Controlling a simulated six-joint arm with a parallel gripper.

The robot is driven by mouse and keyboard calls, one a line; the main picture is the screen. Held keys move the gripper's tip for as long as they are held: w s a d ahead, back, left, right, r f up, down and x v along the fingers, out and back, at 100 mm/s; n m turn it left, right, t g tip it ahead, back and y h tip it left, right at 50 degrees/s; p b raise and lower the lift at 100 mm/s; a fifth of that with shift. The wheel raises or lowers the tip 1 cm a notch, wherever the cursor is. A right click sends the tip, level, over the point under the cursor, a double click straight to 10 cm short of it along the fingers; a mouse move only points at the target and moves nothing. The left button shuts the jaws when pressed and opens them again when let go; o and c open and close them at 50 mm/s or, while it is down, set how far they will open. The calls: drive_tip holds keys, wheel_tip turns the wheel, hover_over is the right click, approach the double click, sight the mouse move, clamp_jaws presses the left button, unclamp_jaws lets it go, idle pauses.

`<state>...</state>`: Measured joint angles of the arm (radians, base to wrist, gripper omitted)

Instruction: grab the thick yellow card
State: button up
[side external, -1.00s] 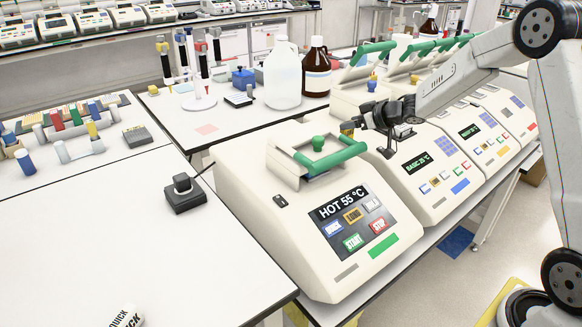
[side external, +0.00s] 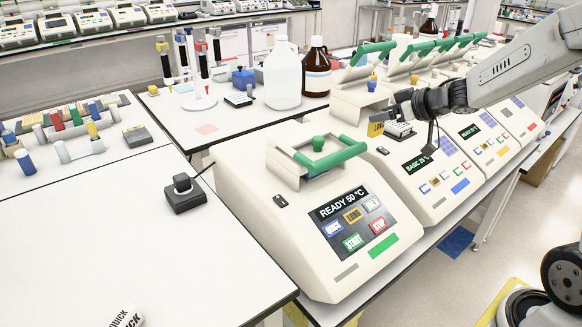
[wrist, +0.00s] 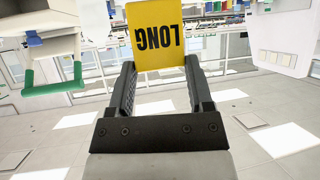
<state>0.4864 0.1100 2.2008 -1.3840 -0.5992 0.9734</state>
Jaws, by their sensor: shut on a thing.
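The thick yellow card (wrist: 157,38) carries the word LONG, upside down in the wrist view. My gripper (wrist: 158,78) is shut on it, with one dark finger at each side of its lower part. In the side view the card (side external: 376,126) is small and edge-lit at the tip of my gripper (side external: 392,112). It is held above the second cycler (side external: 438,195), near its opened top; whether it touches anything there cannot be told.
The nearest cycler (side external: 280,225) has a green-handled lid (side external: 330,158) and its screen reads READY 50 °C. More cyclers stand in a row behind. A white jug (side external: 282,78) and a brown bottle (side external: 316,70) stand on the bench beyond.

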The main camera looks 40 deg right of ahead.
drive_tip(key=shift+s+a+r, duration=0.1)
drive_tip(key=shift+s, duration=0.2)
drive_tip(key=shift+r, duration=0.15)
idle(0.5)
